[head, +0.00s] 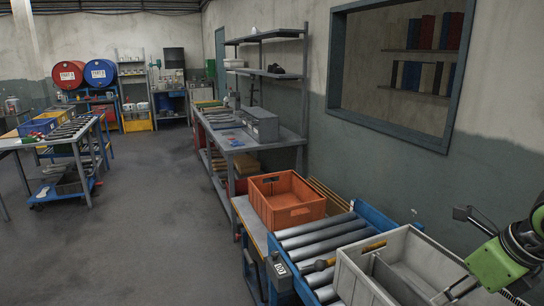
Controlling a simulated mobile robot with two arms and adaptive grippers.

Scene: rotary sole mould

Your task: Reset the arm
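My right gripper (449,254) comes in from the right edge, a green and dark grey body with two fingers spread apart. It is open, and I see nothing between the fingers. It hangs over the right side of a grey crate (352,283) at the bottom right; whether it touches the crate I cannot tell. My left arm and gripper are not in view.
An orange crate (286,200) stands behind. A workbench (228,138) lines the wall under shelves. A cart (70,190) stands left; the floor (150,225) between is clear.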

